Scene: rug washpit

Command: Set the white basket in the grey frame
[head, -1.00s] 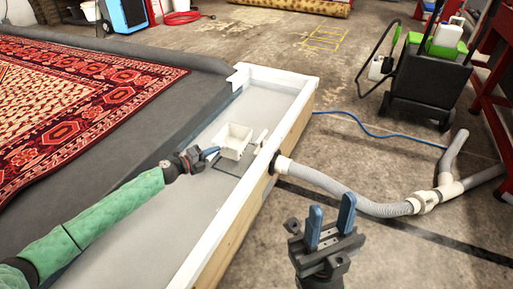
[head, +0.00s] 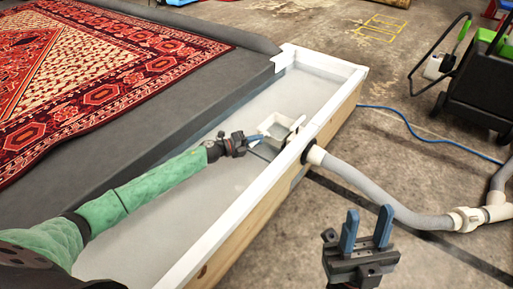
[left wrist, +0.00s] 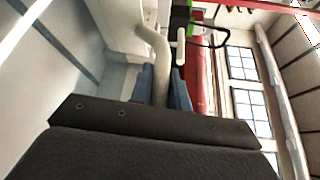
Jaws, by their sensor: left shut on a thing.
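The white basket (head: 279,128) is a small open box in the head view, inside the long white-rimmed trough near its right wall. My left gripper (head: 259,138) is shut on the basket's near left side. A dark grey outline, apparently the grey frame (head: 263,152), shows just below the basket on the trough floor; the basket and gripper partly hide it. I cannot tell whether the basket touches it. My right gripper (head: 366,230) is open and empty outside the trough.
The trough's white rim (head: 232,210) runs between the basket and my right gripper. A grey hose (head: 365,185) joins the trough's outer wall beside the basket. A red patterned rug (head: 90,75) lies on the dark platform at left. A black cart (head: 480,90) stands at right.

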